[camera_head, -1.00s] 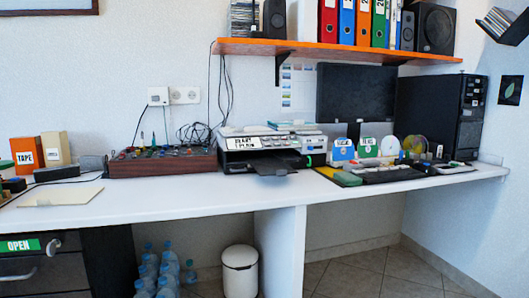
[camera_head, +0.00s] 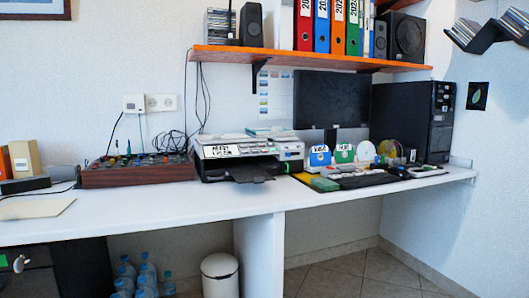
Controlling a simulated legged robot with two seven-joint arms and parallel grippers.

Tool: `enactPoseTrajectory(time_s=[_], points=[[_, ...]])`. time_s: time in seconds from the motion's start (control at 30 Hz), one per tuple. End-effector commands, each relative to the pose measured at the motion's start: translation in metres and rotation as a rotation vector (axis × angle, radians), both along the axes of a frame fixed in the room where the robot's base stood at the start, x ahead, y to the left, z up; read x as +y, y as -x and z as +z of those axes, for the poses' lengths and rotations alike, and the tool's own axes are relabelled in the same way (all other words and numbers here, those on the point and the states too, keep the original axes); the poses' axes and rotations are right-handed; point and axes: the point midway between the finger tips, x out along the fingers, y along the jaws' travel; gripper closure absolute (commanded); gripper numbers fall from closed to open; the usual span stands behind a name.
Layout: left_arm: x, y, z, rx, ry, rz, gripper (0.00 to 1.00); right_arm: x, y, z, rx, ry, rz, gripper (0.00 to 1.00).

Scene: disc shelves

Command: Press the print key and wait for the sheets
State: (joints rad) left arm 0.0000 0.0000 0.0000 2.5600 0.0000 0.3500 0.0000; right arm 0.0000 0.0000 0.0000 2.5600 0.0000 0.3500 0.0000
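A grey and white printer (camera_head: 240,155) stands on the white desk, left of the monitor. A white label with dark lettering is on its top front, and a small panel is at its right side. The print key itself is too small to tell. Its dark output tray (camera_head: 249,173) sticks out at the front, and I see no sheets on it. Neither of my grippers is in view.
A brown box of small items (camera_head: 138,170) stands left of the printer. Disc holders (camera_head: 320,156), a keyboard (camera_head: 372,178) and a black computer tower (camera_head: 412,120) are to the right. The white desk's (camera_head: 150,207) front strip is clear. A bin (camera_head: 220,275) stands below.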

Motion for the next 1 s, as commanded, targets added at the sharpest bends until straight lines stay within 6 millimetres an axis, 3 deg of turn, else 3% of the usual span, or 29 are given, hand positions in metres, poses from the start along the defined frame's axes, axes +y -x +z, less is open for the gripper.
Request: enactPoseTrajectory(time_s=[0.03, 0.2, 0.23, 1.0], points=[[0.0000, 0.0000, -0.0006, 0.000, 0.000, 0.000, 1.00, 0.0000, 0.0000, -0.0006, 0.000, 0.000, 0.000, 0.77], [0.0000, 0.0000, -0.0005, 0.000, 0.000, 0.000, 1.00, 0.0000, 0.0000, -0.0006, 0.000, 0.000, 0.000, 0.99], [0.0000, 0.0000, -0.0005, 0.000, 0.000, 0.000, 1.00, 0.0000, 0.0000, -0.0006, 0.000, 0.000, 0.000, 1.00], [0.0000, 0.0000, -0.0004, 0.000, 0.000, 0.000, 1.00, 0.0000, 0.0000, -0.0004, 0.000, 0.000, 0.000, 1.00]])
